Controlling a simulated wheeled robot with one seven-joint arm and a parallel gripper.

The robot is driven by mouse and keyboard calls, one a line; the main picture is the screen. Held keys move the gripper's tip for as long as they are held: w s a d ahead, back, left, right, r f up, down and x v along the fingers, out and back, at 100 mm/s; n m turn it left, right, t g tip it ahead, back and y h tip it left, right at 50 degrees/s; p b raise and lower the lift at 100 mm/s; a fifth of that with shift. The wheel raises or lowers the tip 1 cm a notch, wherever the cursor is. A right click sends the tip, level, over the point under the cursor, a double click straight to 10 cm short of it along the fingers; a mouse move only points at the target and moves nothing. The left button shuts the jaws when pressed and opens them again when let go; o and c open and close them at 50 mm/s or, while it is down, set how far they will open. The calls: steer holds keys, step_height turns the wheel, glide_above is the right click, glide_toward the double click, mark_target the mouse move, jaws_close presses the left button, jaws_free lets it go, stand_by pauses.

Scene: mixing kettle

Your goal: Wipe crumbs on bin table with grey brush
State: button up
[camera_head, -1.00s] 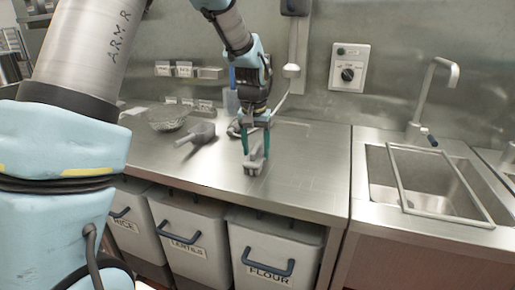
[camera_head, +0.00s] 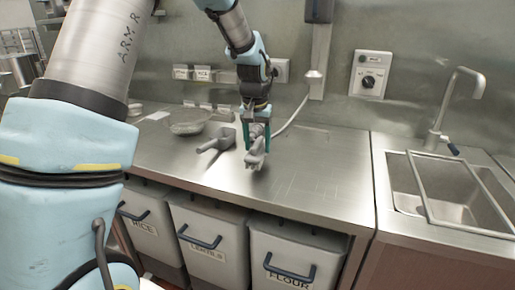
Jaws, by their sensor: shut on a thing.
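My gripper (camera_head: 257,142) points down over the bin table (camera_head: 315,190), a steel counter above several bins. Its teal fingers are shut on a grey object, which looks like the grey brush (camera_head: 256,158). The brush hangs at or just above the tabletop; I cannot tell whether it touches. No crumbs can be made out at this size; only faint marks show on the steel to the right of the brush.
A grey scoop-like tool (camera_head: 217,141) lies left of my gripper. A bowl (camera_head: 187,122) stands behind it. Bins labelled rice (camera_head: 147,215), lentils (camera_head: 207,240) and flour (camera_head: 292,262) stand below. A sink (camera_head: 450,200) is at right. The counter's right part is clear.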

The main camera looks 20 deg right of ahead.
steer(key=shift+a+r+p, duration=0.15)
steer(key=shift+r+p, duration=1.85)
steer(key=shift+r, duration=0.8)
